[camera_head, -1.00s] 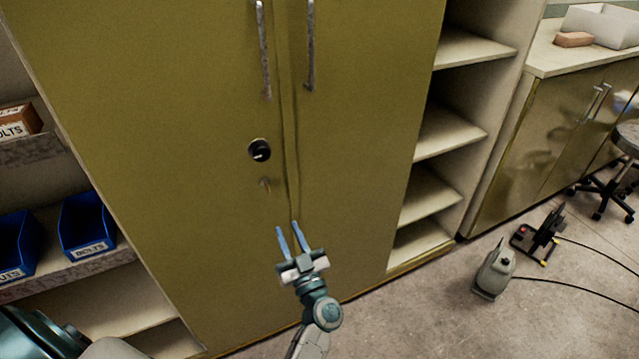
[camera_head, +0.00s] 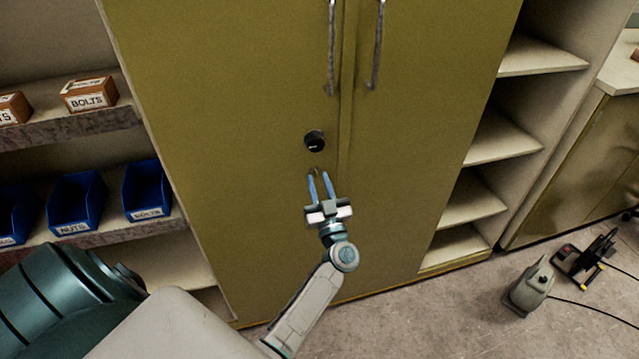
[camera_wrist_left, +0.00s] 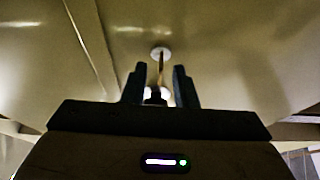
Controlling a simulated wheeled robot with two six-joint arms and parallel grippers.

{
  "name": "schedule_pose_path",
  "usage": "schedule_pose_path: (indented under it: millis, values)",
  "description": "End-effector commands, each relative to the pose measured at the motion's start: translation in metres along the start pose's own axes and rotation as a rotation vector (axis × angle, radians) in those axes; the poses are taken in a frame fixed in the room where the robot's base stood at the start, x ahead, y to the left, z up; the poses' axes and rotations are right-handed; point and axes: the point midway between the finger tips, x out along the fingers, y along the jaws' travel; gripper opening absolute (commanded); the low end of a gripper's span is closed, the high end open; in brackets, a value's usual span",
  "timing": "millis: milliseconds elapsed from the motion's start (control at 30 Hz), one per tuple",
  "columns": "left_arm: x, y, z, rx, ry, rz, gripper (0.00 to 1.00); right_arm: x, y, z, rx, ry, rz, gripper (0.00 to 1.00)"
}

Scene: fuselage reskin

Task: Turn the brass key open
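The brass key (camera_wrist_left: 161,70) sticks out from a pale round disc (camera_wrist_left: 160,52) on the cabinet door in the left wrist view. In the head view only a small bit of the key (camera_head: 316,171) shows below the round black lock (camera_head: 314,141). My left gripper (camera_head: 319,175) is open, with its blue fingers pointing at the key. In the wrist view my left gripper (camera_wrist_left: 159,80) has one finger on each side of the key, with visible gaps. Whether the fingertips reach past the key's end is hard to tell. My right gripper is out of view.
The olive cabinet (camera_head: 240,120) has two shut doors with long vertical handles (camera_head: 331,50). Shelves with blue bins (camera_head: 147,190) and boxes (camera_head: 88,94) stand left. Open shelves (camera_head: 470,205) are on the right. A grey device (camera_head: 528,287) and a black one (camera_head: 588,258) lie on the floor.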

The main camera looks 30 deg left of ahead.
Motion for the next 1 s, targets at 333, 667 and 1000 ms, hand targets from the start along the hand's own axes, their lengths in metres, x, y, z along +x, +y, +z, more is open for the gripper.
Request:
schedule_pose_path:
  millis: [333, 667, 1000]
  values:
    - [-0.0004, 0.0001, 0.0001, 0.0, 0.0, 0.0, 0.0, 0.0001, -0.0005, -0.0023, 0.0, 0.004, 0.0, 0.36]
    - [-0.0005, 0.0008, 0.0002, -0.044, -0.001, -0.018, 0.0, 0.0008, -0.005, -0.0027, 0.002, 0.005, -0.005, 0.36]
    - [-0.0005, 0.0026, 0.0004, -0.26, -0.001, -0.108, 0.0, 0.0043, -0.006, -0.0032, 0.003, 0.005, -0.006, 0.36]
